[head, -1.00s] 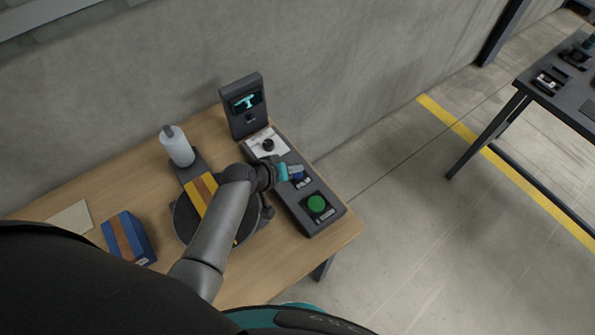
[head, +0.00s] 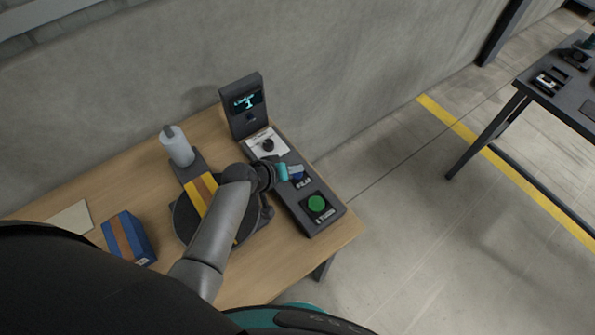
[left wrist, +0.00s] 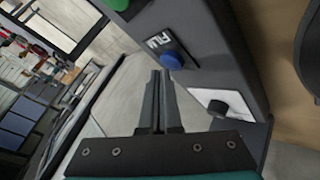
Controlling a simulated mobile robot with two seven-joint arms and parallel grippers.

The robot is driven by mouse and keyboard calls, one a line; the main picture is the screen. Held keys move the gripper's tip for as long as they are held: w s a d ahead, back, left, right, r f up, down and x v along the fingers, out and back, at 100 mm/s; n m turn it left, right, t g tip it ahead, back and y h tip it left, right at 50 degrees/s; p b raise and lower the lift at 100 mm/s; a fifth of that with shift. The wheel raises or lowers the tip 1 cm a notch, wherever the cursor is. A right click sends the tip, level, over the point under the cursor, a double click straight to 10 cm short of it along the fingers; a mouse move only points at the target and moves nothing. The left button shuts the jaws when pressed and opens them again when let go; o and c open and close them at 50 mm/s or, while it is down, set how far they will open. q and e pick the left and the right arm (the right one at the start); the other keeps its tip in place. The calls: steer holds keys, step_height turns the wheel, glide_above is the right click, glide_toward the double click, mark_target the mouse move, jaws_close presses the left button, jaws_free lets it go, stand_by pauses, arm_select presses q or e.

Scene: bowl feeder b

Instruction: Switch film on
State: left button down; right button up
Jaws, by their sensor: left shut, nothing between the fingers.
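The control panel (head: 322,224) is a long dark box on the wooden table, with a black knob, a blue button and a green button. The blue button (head: 297,177) stands beside a label that reads FILM; it also shows in the left wrist view (left wrist: 172,61). My left gripper (head: 296,170) is shut and empty right by the blue button. In the left wrist view its fingertips (left wrist: 160,76) are just beside and below the button; I cannot tell whether they touch it. My right gripper is not in view.
A dark display (head: 245,101) with a lit screen stands behind the panel. A green button (head: 316,203) and a black knob (head: 268,145) flank the blue one.

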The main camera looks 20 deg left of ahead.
arm_select(q)
steer(key=shift+f, duration=0.15)
steer(key=shift+f, duration=0.3)
steer(key=shift+b, duration=0.3)
steer(key=shift+r+p, duration=0.45)
steer(key=shift+p, duration=0.15)
steer(key=shift+r, duration=0.1)
step_height(320, 180, up, 6)
steer(key=p, duration=0.6)
